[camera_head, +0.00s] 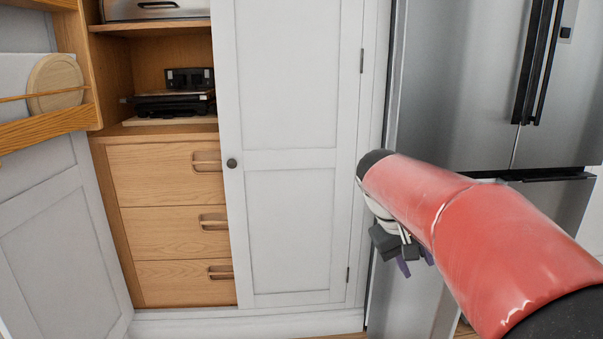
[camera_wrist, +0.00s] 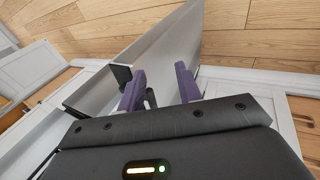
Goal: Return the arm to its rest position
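My arm, with a red link, reaches in from the lower right of the head view. My gripper (camera_head: 416,262) hangs below the end of the red link, in front of the fridge's left side. It also shows in the wrist view (camera_wrist: 160,78), with its two purple fingers apart and nothing between them. The black and white wrist parts are partly hidden behind the red link in the head view.
A steel fridge (camera_head: 455,95) stands at the right, behind my arm. A white cabinet door (camera_head: 290,220) is shut; another door (camera_head: 65,250) at the left stands open, its wooden rack (camera_head: 45,130) holding a round board (camera_head: 55,82). Wooden drawers (camera_head: 165,232) are between. Wooden floor (camera_wrist: 245,42) shows.

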